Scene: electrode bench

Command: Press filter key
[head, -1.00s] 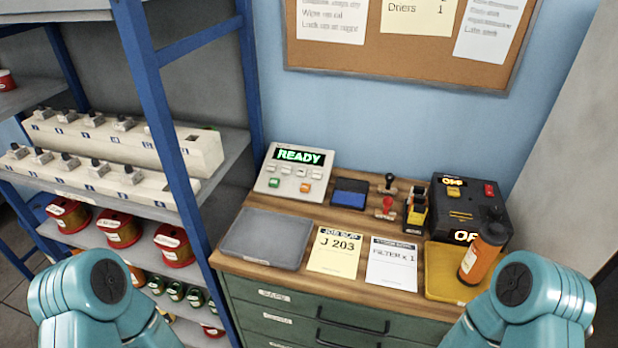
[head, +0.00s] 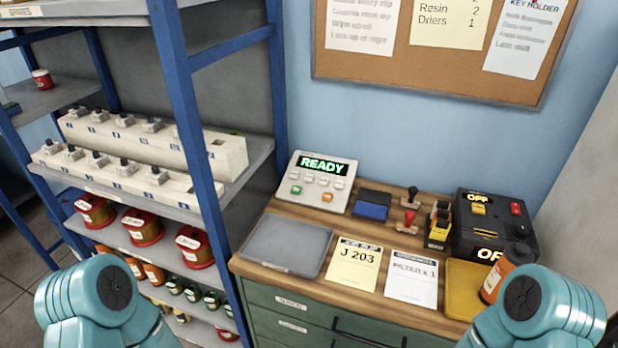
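A pale key panel (head: 319,181) with a display reading READY stands at the back left of the wooden bench top. It has a row of small white keys, a green key (head: 296,190) at lower left and an orange key (head: 327,197) at lower right. The labels on the keys are too small to read, so I cannot tell which is the filter key. A white slip (head: 411,279) lies on the bench; its line is blurred. Teal links of both my arms show at the lower left and lower right, away from the panel. Neither gripper is in view.
A grey tray (head: 287,246) and a yellow job slip (head: 355,266) lie in front of the panel. Stamps (head: 409,221), a black box reading OFF (head: 493,226) and an orange bottle (head: 508,275) stand to the right. A blue-framed shelf (head: 193,100) rises at left.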

